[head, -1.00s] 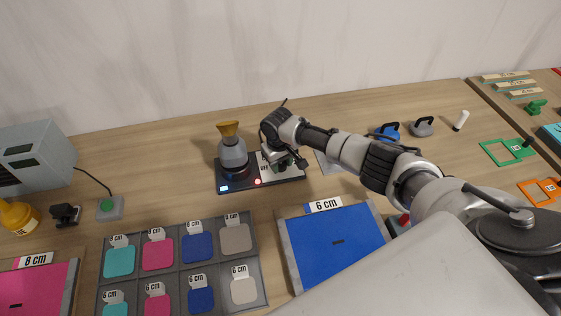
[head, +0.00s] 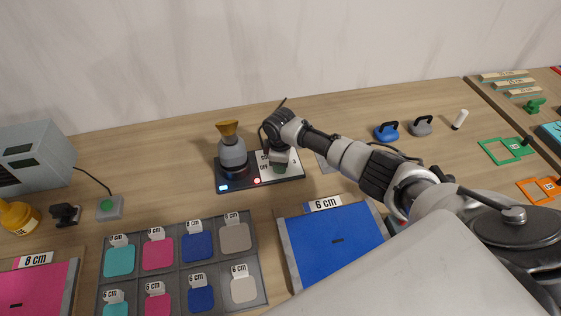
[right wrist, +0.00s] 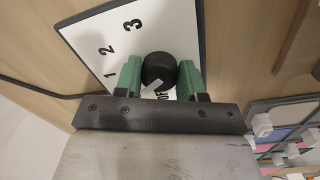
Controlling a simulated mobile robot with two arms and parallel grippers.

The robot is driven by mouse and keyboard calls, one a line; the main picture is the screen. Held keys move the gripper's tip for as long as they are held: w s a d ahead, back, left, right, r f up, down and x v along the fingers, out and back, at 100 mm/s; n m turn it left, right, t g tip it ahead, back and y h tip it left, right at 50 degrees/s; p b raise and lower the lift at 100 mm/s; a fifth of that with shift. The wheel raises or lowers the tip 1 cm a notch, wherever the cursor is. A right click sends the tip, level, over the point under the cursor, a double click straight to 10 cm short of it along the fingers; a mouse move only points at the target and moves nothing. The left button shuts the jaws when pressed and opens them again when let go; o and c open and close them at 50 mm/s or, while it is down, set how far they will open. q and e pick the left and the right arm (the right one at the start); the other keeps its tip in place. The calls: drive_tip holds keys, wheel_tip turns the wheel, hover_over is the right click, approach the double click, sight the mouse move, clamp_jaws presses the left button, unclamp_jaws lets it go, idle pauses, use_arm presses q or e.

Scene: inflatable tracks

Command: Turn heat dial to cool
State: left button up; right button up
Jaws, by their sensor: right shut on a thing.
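The heat dial (right wrist: 158,70) is a round black knob on a white panel (right wrist: 125,35) marked 1, 2, 3 and OFF. My right gripper (right wrist: 160,73) is shut on the dial, with one green finger on each side of it. In the head view my right gripper (head: 279,164) points down over the right half of the black heater unit (head: 290,178) and hides the dial. The OFF mark lies close by the dial, partly covered. I cannot tell which mark the dial points to. My left gripper is not in view.
A grey flask-like vessel (head: 232,152) with a gold funnel top stands on the heater's left half, close to my right gripper. A blue 6 cm panel (head: 335,243) and a grey tray (head: 172,270) of coloured pads lie in front. Blue (head: 386,133) and grey handled pieces stand to the right.

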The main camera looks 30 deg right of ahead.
drive_tip(key=shift+r+n, duration=0.1)
drive_tip(key=shift+n, duration=0.5)
drive_tip(key=o, duration=0.9)
drive_tip(key=r, duration=0.3)
drive_tip(key=r+b, duration=0.1)
drive_tip(key=r, duration=0.6)
drive_tip(key=shift+s+r, duration=0.25)
drive_tip(key=shift+r, duration=0.15)
